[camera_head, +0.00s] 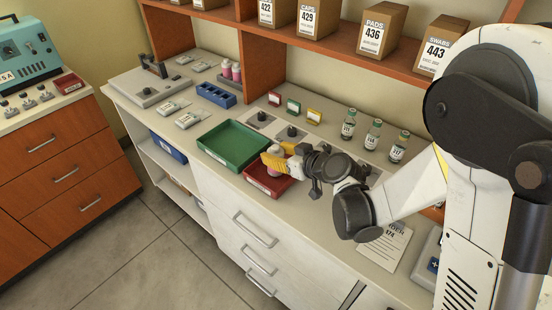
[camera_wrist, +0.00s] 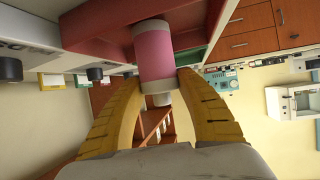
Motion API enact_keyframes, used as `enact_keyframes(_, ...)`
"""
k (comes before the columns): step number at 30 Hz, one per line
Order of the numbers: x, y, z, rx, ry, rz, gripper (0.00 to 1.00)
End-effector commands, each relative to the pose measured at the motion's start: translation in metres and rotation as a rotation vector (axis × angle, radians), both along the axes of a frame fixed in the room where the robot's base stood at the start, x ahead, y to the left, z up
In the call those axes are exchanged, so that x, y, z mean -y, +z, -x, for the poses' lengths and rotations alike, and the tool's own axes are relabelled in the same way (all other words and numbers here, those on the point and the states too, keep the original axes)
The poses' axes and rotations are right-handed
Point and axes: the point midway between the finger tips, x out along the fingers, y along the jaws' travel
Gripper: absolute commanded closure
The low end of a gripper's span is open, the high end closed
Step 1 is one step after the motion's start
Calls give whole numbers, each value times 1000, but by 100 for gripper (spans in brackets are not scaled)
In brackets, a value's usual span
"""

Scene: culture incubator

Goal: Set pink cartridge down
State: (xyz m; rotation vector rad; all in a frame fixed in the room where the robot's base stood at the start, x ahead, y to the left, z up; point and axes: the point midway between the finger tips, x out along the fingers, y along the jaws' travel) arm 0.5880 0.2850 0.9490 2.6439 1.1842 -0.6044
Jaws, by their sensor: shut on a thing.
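The pink cartridge (camera_wrist: 155,52), a pink cylinder with pale end bands, is between the yellow fingers of my gripper (camera_wrist: 158,78) in the wrist view. My gripper is shut on it. In the head view my gripper (camera_head: 274,156) is over the red tray (camera_head: 262,187), and only a little of the cartridge shows below the fingers. The red tray (camera_wrist: 95,25) is close behind the cartridge in the wrist view. I cannot tell whether the cartridge touches the tray floor.
A green tray (camera_head: 232,123) stands just left of the red tray. Several vials (camera_head: 373,135) stand to the right, and a clipboard (camera_head: 388,248) lies nearer the front. Pink bottles (camera_head: 236,73) and a blue rack (camera_head: 216,95) are farther back. A shelf with boxes (camera_head: 372,30) hangs above.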

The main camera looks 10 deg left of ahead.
Motion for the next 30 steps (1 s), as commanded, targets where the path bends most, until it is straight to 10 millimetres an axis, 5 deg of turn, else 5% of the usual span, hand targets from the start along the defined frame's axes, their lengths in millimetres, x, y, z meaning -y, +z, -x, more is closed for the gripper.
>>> enact_keyframes(12, 0, -11, 0, 0, 0, 0, 90)
enact_keyframes(13, 0, -10, 0, 0, 0, 0, 52)
enact_keyframes(15, 0, -9, 0, 0, 0, 0, 38)
enact_keyframes(26, 0, -5, 0, 0, 0, 0, 38)
enact_keyframes(30, 15, 5, 12, 1, -3, 1, 38)
